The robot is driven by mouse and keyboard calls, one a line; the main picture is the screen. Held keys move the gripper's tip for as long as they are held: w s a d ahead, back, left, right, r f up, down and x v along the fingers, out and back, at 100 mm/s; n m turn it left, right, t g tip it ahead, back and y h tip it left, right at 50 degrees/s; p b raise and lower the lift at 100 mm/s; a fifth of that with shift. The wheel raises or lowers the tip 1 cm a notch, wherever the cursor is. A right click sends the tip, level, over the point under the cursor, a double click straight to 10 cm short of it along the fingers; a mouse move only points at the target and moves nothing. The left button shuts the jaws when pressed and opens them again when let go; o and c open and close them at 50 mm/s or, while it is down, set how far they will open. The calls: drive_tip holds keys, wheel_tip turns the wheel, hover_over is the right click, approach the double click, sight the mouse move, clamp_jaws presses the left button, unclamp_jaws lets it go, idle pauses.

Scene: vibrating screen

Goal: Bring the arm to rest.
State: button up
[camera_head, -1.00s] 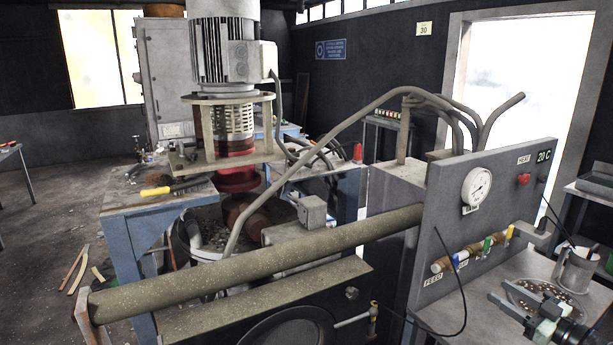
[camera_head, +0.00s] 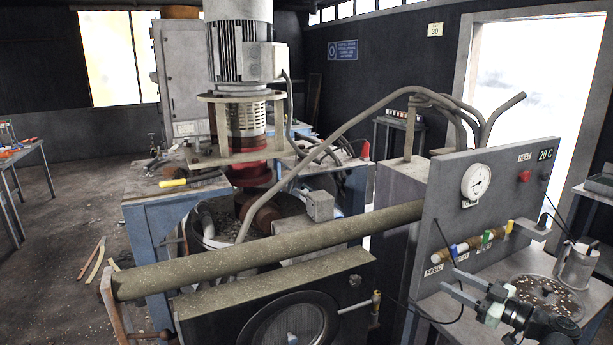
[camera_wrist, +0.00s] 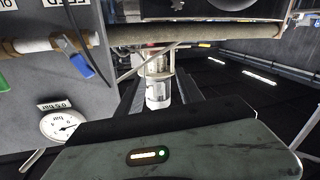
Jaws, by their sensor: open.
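My gripper (camera_head: 449,281) is at the lower right of the head view. Its two grey fingers are apart and point left, with nothing between them. It is in front of the grey control panel (camera_head: 500,190), below the row of coloured valves, and left of the round tray of small pieces (camera_head: 560,300). I cannot tell whether it touches the panel. In the wrist view, the dark gripper body with a green light fills the bottom. The panel with its pressure gauge (camera_wrist: 62,126) and a blue valve handle (camera_wrist: 80,64) shows at the left.
A metal cup (camera_head: 577,268) stands behind the tray. A thick speckled pipe (camera_head: 270,248) runs across the front to the panel. A black cable hangs by the valves near my gripper. A motor (camera_head: 240,60) stands on the blue frame. Open floor shows at the left.

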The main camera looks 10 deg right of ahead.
drive_tip(key=w+a+f+n+g+y, duration=0.2)
drive_tip(key=w+a+f+g, duration=0.15)
drive_tip(key=a, duration=0.75)
drive_tip(key=w+a+f+n+g+y, duration=0.25)
drive_tip(key=w+a, duration=0.25)
drive_tip(key=a, duration=0.6)
drive_tip(key=s+a+f+g+h, duration=0.1)
drive_tip(key=a+f+g+h, duration=0.4)
drive_tip(key=a, duration=1.2)
drive_tip(key=s+a+f+m+g+h, duration=0.1)
drive_tip(key=s+a+f+g, duration=0.15)
drive_tip(key=f, duration=0.25)
drive_tip(key=s+a+f+m+g+h, duration=0.2)
drive_tip(key=a+f, duration=0.1)
drive_tip(key=f, duration=0.2)
drive_tip(key=d+f+m+h, duration=0.2)
drive_tip(key=d+m+h, duration=0.3)
drive_tip(key=d+m, duration=0.4)
drive_tip(key=shift+s+d+f, duration=0.4)
drive_tip(key=shift+s+d, duration=0.05)
drive_tip(key=shift+d, duration=0.05)
drive_tip(key=shift+m, duration=0.25)
